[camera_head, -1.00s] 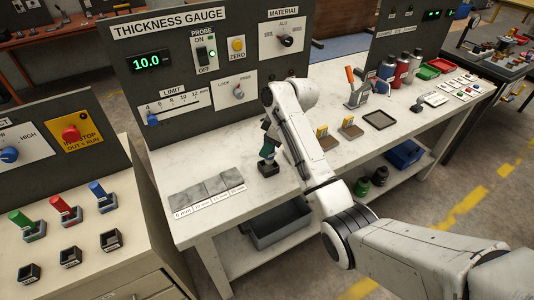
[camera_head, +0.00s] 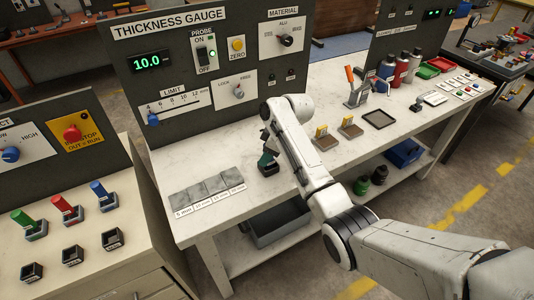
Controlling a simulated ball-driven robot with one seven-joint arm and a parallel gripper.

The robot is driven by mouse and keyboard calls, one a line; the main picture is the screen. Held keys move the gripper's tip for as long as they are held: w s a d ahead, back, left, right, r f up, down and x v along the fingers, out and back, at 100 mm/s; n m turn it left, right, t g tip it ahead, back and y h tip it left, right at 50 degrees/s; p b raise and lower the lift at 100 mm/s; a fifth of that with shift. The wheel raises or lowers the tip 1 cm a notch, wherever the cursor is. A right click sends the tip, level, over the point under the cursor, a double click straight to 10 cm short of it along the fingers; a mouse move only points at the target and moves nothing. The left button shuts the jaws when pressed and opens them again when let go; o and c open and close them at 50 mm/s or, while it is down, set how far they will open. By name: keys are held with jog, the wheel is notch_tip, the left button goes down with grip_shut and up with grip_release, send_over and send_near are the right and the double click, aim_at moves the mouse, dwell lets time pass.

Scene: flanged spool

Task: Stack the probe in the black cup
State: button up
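The dark green probe (camera_head: 266,159) stands roughly upright at the black cup (camera_head: 269,169) on the white bench. Its lower end appears to be inside the cup's opening; how deep it sits is hidden. My gripper (camera_head: 267,146) hangs over the probe, at its upper part. The fingers are small and partly covered by my arm, so I cannot tell whether they grip the probe or are apart from it.
The thickness gauge panel (camera_head: 180,100) rises behind the bench. Grey sample plates (camera_head: 208,189) lie left of the cup. Brown blocks (camera_head: 325,141) and a dark tray (camera_head: 380,119) lie to the right. Bare bench surrounds the cup.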

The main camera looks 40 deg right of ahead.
jog(key=o, duration=0.4)
jog(key=shift+c, duration=0.2)
jog(key=shift+r, duration=0.55)
jog(key=v, duration=1.1)
jog(key=shift+s+r+b, duration=0.2)
jog(key=shift+r+b, duration=0.1)
jog(key=shift+b, duration=0.05)
jog(key=shift+d+f, duration=0.1)
